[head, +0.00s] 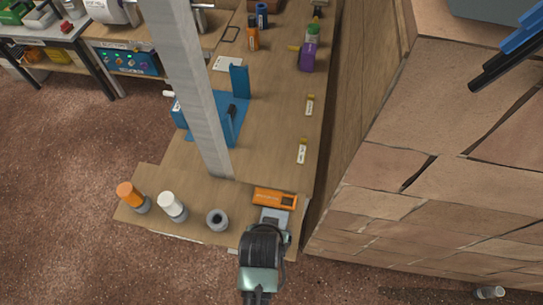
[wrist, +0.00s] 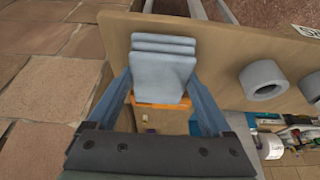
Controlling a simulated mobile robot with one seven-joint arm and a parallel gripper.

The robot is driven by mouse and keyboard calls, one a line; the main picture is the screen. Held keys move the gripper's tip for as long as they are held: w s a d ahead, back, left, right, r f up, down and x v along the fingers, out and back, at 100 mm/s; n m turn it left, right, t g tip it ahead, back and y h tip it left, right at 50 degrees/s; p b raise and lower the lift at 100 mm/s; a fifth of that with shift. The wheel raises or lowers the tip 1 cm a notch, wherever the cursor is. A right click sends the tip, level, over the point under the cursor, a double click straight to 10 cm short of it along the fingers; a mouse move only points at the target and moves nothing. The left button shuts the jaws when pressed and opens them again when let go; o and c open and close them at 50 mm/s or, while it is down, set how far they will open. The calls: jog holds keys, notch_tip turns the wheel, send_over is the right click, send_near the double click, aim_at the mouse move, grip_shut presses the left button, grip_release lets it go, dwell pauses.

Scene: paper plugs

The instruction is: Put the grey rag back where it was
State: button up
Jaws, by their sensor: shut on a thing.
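The grey rag (wrist: 163,68) is a folded, layered pale blue-grey cloth, in the middle of the wrist view. My gripper (wrist: 163,92) has one finger on each side of the rag and is shut on it. In the head view, my gripper (head: 271,232) is at the near right corner of the wooden bench (head: 185,225). The rag (head: 272,215) shows there just beyond it, partly hidden by my gripper. I cannot tell whether the rag touches the bench top.
An orange box (head: 275,198) lies just beyond the rag. A grey ring (head: 217,220), a white-topped cylinder (head: 172,205) and an orange-topped one (head: 131,196) stand to the left. A grey post (head: 196,90) rises from the bench. A brick wall (head: 400,200) is on the right.

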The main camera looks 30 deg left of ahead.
jog(key=shift+f, duration=0.25)
jog(key=o, duration=1)
jog(key=v, duration=1.2)
jog(key=shift+b, duration=0.35)
